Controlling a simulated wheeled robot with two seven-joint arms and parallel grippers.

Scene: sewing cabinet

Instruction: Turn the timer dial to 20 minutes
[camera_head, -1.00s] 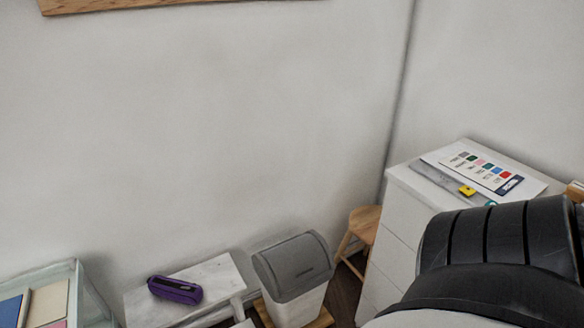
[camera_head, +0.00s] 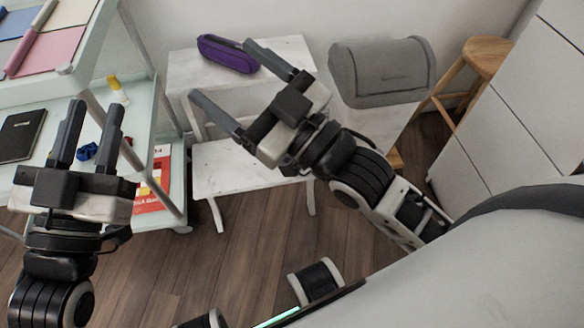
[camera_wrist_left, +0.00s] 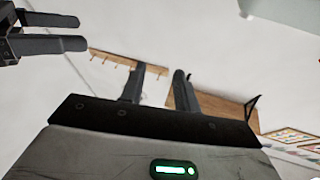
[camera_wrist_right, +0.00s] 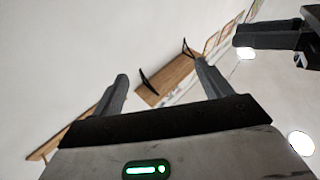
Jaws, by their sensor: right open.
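No timer or dial can be made out in any view. My left gripper (camera_head: 95,106) is raised at the left of the head view, fingers apart and nothing between them; its fingers also show apart in the left wrist view (camera_wrist_left: 160,72). My right gripper (camera_head: 222,69) is near the middle of the head view, wide open and empty, its fingers pointing up and left in front of a white table. Its spread fingers show against the wall in the right wrist view (camera_wrist_right: 160,68).
A purple pouch (camera_head: 227,54) lies on the white side table (camera_head: 285,52). A glass-shelved cart (camera_head: 138,60) at left holds a black notebook (camera_head: 22,135). Wood floor shows between.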

